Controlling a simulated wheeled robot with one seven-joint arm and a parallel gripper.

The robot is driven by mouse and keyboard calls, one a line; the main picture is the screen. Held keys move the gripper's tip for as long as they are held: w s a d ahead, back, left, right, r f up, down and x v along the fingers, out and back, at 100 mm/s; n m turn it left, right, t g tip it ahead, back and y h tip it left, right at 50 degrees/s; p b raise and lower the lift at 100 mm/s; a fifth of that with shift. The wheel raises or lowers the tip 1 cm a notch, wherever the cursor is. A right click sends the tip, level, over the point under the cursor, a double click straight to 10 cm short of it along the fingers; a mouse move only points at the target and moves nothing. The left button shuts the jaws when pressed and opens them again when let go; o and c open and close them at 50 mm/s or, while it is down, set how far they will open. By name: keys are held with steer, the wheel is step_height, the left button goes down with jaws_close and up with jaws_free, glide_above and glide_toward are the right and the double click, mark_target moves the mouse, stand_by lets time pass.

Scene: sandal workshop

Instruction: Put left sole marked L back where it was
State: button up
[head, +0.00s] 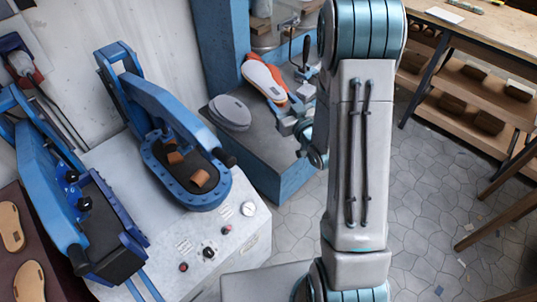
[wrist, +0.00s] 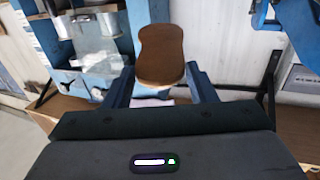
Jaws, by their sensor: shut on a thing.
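My gripper (head: 290,108) is shut on a sole, held above the grey bench at the top middle of the head view. The sole (head: 262,76) shows a pale face with orange along its edge there. In the wrist view the sole (wrist: 160,52) shows a plain brown face, standing up between the two blue fingers (wrist: 160,88), which grip its lower end. No L mark is legible in either view. Part of my gripper is hidden behind my arm in the head view.
A grey sole-shaped piece (head: 230,112) lies on the grey bench (head: 262,138). Blue presses stand at left; one holds brown pieces on its bed (head: 182,178). Tan soles (head: 30,280) lie at lower left. Wooden shelves (head: 470,85) stand at right, with open floor (head: 430,190) before them.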

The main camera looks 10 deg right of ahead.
steer(key=w+d+f+n+g+y+b, duration=0.1)
steer(key=w+d+f+y+b, duration=0.3)
steer(key=b, duration=0.9)
steer(key=d+f+n+h+b, duration=0.15)
steer(key=f+b, duration=0.45)
steer(key=b, duration=0.6)
steer(key=w+d+f+n+g+y+b, duration=0.1)
steer(key=w+d+f+y+b, duration=0.3)
steer(key=b, duration=0.9)
steer(key=s+a+f+h+b, duration=0.1)
steer(key=s+a+f+b, duration=0.1)
steer(key=s+f+b, duration=0.5)
steer(key=s+f, duration=0.4)
steer(key=s, duration=0.3)
steer(key=shift+a+f+h, duration=0.15)
steer(key=shift+f+h, duration=0.1)
steer(key=shift+h, duration=0.1)
steer(key=o, duration=0.8)
